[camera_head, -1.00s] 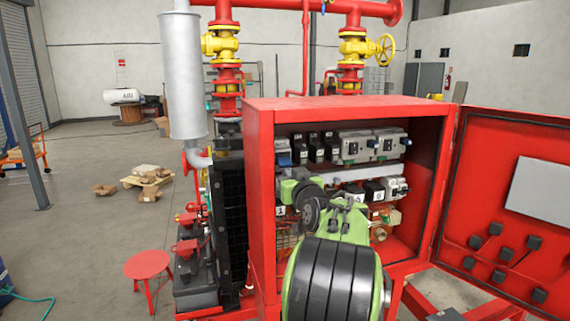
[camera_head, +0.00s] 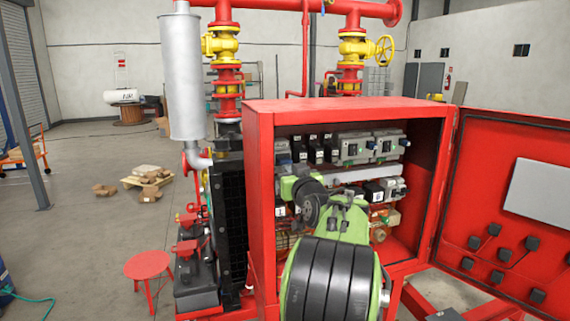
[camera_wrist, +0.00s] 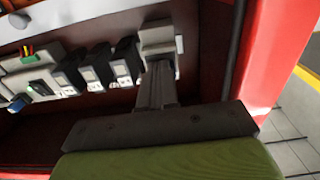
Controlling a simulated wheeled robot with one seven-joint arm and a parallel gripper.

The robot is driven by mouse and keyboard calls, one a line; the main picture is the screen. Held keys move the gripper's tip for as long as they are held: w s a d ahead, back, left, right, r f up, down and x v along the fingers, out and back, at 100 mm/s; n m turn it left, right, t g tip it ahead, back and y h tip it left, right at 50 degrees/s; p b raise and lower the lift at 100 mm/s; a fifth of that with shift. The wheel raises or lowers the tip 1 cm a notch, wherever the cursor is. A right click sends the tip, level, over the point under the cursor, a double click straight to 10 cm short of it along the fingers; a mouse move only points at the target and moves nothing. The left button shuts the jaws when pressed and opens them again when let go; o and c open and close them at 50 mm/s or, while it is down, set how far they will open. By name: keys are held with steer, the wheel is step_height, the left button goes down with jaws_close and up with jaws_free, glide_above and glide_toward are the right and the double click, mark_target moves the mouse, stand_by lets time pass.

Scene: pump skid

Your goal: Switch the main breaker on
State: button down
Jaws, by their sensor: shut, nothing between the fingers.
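The leftmost device in the upper row of the open red cabinet, a light-grey unit that looks like the main breaker (camera_head: 283,152), shows just above my green wrist. In the wrist view this unit (camera_wrist: 158,38) is at the top centre, right of the black breakers. My gripper (camera_wrist: 157,72) is shut and empty, with its fingertips at the unit's face. I cannot tell whether they touch it. The unit's lever is hidden or too small, so its position cannot be told. In the head view my arm hides the fingers.
Black breakers (camera_head: 316,148) and larger grey devices (camera_head: 355,148) fill the rest of the row. A lower row of devices (camera_head: 374,191) sits below a white duct. The cabinet's left wall (camera_head: 264,210) is close to my wrist. The red door (camera_head: 500,205) stands open at right.

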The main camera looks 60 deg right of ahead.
steer(key=shift+w+r, duration=0.15)
steer(key=shift+r, duration=0.25)
steer(key=f+b+v, duration=0.1)
steer(key=b+v, duration=0.4)
steer(key=v, duration=0.1)
stand_by(0.5)
stand_by(0.4)
